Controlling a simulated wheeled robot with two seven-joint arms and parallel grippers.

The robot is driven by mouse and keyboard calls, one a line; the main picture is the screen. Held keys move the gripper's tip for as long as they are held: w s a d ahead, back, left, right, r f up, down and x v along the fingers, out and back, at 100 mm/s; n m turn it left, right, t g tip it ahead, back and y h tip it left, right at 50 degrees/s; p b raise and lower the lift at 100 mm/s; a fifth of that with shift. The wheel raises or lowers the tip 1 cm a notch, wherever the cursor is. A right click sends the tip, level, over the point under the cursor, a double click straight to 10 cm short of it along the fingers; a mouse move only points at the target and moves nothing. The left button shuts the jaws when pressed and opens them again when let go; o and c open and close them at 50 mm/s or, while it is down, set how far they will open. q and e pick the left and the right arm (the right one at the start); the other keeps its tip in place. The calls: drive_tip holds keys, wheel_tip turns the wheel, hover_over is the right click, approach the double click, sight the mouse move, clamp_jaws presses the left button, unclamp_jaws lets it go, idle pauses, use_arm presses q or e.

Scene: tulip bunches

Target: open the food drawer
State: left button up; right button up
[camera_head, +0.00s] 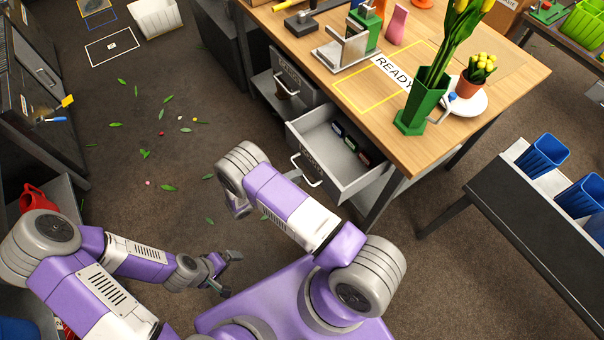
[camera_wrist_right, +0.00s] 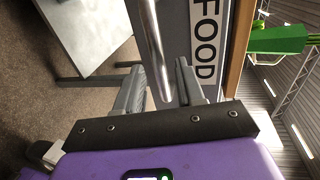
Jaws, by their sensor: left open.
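The food drawer (camera_head: 355,180) stands pulled out under the wooden table, and its inside shows. Its FOOD label (camera_wrist_right: 206,45) is clear in the right wrist view. Its metal bar handle (camera_head: 305,170) also shows in the right wrist view (camera_wrist_right: 152,40). My right gripper (camera_wrist_right: 160,85) is open, with its fingers on either side of the bar and small gaps visible. In the head view my right arm mostly hides that gripper. My left gripper (camera_head: 226,273) is open and empty, low over the floor, away from the drawer.
Small dark packets (camera_head: 350,143) lie in the drawer. Another drawer (camera_head: 288,85) is beside it, further back. The table (camera_head: 455,130) carries a green vase (camera_head: 420,105) with tulips. A dark bench (camera_head: 510,215) with blue buckets stands at right. Leaves litter the floor at left.

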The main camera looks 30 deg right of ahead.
drive_tip(key=shift+x, duration=1.75)
drive_tip(key=shift+c, duration=0.2)
clamp_jaws()
